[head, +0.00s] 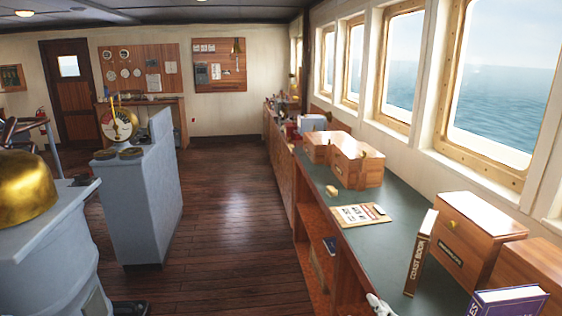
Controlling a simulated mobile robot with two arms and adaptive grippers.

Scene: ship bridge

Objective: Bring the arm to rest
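No arm shows clearly in the head view. A small dark shape (130,308) is cut off by the bottom edge at the left, over the wooden floor. It may be the tip of my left gripper, but too little shows to tell its state. A small pale piece (380,304) shows at the bottom edge by the counter's front edge; I cannot tell what it is. My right gripper is not recognisable in view.
A green-topped counter (398,236) runs under the windows at right. It holds wooden boxes (468,236), a standing book (420,252) and a clipboard (360,214). A grey console (140,200) and a brass-domed pedestal (45,250) stand left. The wooden floor (232,210) between is clear.

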